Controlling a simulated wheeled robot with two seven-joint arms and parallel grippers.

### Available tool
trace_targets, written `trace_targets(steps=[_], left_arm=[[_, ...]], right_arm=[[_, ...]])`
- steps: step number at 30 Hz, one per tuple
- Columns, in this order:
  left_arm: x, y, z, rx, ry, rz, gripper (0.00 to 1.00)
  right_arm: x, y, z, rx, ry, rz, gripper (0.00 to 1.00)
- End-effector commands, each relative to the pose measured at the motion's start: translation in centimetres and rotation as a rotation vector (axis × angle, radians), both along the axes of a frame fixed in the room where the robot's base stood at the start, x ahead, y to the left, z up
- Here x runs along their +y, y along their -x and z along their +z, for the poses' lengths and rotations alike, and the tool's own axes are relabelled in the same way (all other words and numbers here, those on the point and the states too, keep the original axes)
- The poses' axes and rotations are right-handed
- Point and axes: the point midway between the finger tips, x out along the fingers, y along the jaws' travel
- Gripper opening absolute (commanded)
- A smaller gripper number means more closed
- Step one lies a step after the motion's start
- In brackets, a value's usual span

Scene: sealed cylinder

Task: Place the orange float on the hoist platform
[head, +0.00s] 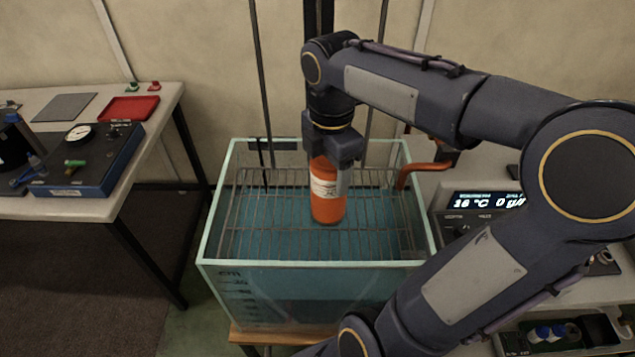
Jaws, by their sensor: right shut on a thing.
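The orange float (325,208) is an upright orange cylinder with a pale label, in the middle of the head view. My right gripper (333,158) points straight down and is shut on the float's upper part. The float is over the hoist platform (265,238), a wire grid inside the glass tank (228,262). I cannot tell whether the float's base touches the grid. The gripper hides the float's top. My left gripper is not in view.
A bench at left holds a blue gauge box (90,170), a red tray (128,108) and a grey mat (63,107). An orange curved handle (425,167) sits at the tank's right rim. A lit display (485,201) stands right of the tank.

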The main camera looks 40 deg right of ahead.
Motion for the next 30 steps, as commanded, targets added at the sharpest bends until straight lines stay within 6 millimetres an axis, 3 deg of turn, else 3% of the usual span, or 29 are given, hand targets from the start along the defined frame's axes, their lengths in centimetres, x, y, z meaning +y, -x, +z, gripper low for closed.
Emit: trace_targets(steps=[3,12,18,30], left_arm=[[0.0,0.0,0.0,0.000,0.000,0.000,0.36],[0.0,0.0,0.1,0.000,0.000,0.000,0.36],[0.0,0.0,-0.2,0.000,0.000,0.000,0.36],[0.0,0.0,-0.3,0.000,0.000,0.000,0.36]], right_arm=[[0.1,-1.3,-1.6,0.001,-0.001,-0.001,0.10],[0.3,-3.0,-3.6,0.001,0.000,0.000,0.10],[0.3,-2.9,-6.1,0.000,0.000,-0.001,0.10],[0.3,-3.0,-6.7,-0.002,0.000,-0.001,0.10]])
